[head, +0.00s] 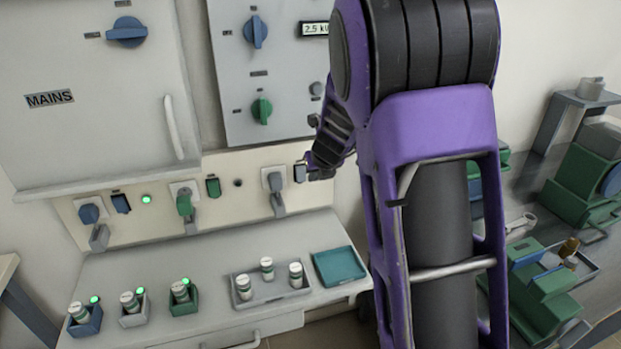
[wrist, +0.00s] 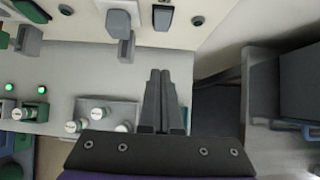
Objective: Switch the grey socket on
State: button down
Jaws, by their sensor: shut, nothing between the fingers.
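The grey socket (head: 274,182), with a grey plug and lead, is at the right end of the cream wall strip. It also shows at the top of the wrist view (wrist: 119,17). Its dark grey rocker switch (head: 299,173) is just to its right, also in the wrist view (wrist: 163,16). A round lamp (wrist: 197,20) right of the switch looks unlit. My gripper (head: 313,171) is shut and empty, close to the switch on its right side in the head view. In the wrist view the shut fingertips (wrist: 160,72) point toward the switch; contact cannot be told.
A blue socket (head: 88,213) with a lit green lamp (head: 146,199) and a green socket (head: 184,203) with a dark lamp (head: 238,182) are further left. Below, the bench holds several vials, a grey tray (head: 270,296) and a teal tray (head: 339,266). A control panel (head: 232,75) is above.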

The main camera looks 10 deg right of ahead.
aim_at(301, 174)
jog(key=w+f+b, duration=0.2)
jog(key=w+f, duration=0.5)
jog(key=w, duration=0.2)
jog(key=shift+w+a+f, duration=0.15)
jog(key=shift+a+f, duration=0.15)
jog(key=shift+a, duration=0.15)
jog(key=shift+w+f+p, duration=0.2)
jog(key=shift+w+p, duration=0.1)
jog(key=shift+p, duration=0.3)
